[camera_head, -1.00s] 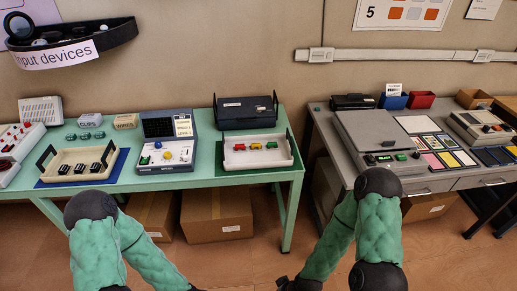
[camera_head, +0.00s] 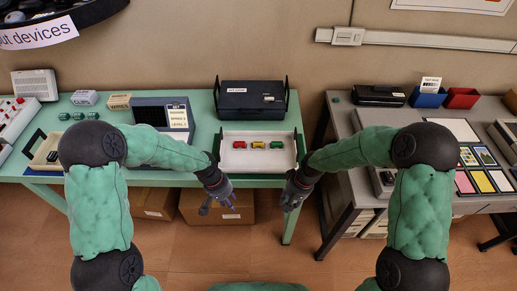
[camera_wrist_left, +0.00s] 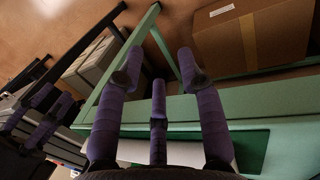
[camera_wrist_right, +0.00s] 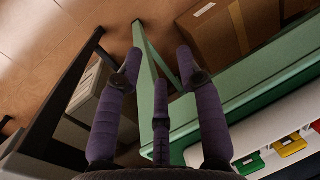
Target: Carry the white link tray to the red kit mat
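The white link tray (camera_head: 258,164) lies on the green table, holding small red, yellow and green pieces in a row. It has dark upright handles at its left and right ends. A dark green mat (camera_wrist_right: 262,112) shows beneath it. My left gripper (camera_head: 216,207) is open and empty, in front of and below the tray's left end. My right gripper (camera_head: 290,203) is open and empty, in front of the tray's right end. In the right wrist view, the tray (camera_wrist_right: 290,165) is at the lower right. I see no red mat in any view.
A black case (camera_head: 252,101) stands right behind the tray. A grey console (camera_head: 163,113) is to its left, and a cream tray (camera_head: 46,150) farther left. A grey desk (camera_head: 350,122) stands right across a gap. Cardboard boxes (camera_head: 232,207) sit under the green table.

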